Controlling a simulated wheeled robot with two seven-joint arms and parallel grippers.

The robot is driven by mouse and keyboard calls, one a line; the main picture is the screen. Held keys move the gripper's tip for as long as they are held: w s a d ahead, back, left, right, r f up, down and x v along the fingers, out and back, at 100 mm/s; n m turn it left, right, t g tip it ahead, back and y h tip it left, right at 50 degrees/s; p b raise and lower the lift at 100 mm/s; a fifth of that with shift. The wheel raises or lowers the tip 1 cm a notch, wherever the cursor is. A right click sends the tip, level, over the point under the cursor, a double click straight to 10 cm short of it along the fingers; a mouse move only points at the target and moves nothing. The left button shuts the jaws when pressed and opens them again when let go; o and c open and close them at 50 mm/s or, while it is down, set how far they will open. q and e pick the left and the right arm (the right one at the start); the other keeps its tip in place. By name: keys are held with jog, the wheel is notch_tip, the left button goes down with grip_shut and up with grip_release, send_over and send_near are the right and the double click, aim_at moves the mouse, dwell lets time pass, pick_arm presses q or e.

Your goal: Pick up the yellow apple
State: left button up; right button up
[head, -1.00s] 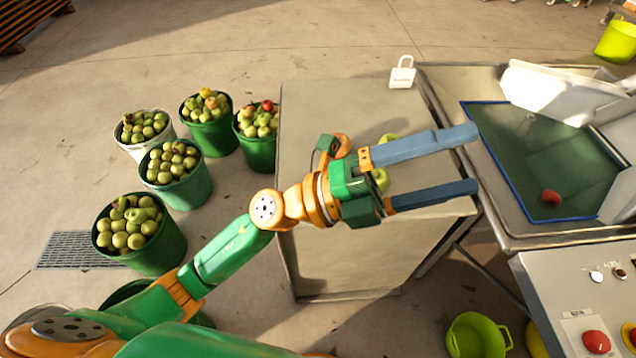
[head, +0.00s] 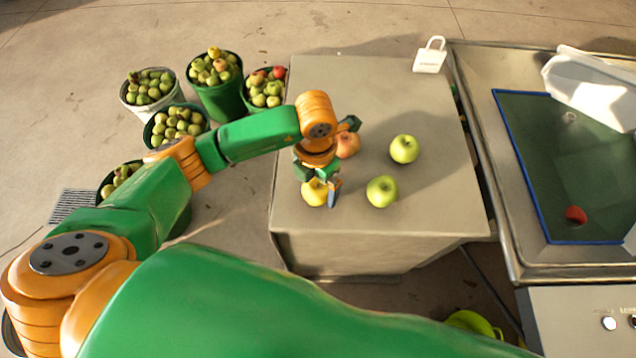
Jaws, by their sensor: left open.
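The yellow apple (head: 314,192) sits on the grey table (head: 430,205) near its left front part. My left gripper (head: 320,190) points down right at this apple and is open. One blue finger stands at the apple's right side; the other finger is mostly hidden, so I cannot tell if either touches the apple. The gripper body covers the apple's upper part. A reddish-orange apple (head: 348,144) lies just behind the gripper. Two green apples, one nearer (head: 382,191) and one farther (head: 404,149), lie to the right. My right gripper is out of view.
Green buckets (head: 218,98) and a white bucket (head: 148,90) full of apples stand left of the table. A white tag-like block (head: 430,56) stands at the table's back right corner. A metal basin (head: 515,225) with a red apple (head: 576,215) adjoins on the right.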

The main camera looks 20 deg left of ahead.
pick_arm(q)
jog(key=shift+f, duration=0.7)
jog(key=shift+w+f, duration=0.35)
jog(key=shift+f, duration=0.05)
jog(key=shift+s+r, duration=0.1)
jog(key=shift+s, duration=0.05)
jog(key=c, duration=1.3)
notch_tip(320, 180, up, 3)
jog(key=shift+f+b, duration=0.2)
jog(key=shift+b, duration=0.6)
jog(key=s+d+r, duration=0.7)
jog(key=s+r, duration=0.3)
jog(key=s, duration=0.2)
jog(key=shift+r, duration=0.2)
jog(key=shift+a, duration=0.15)
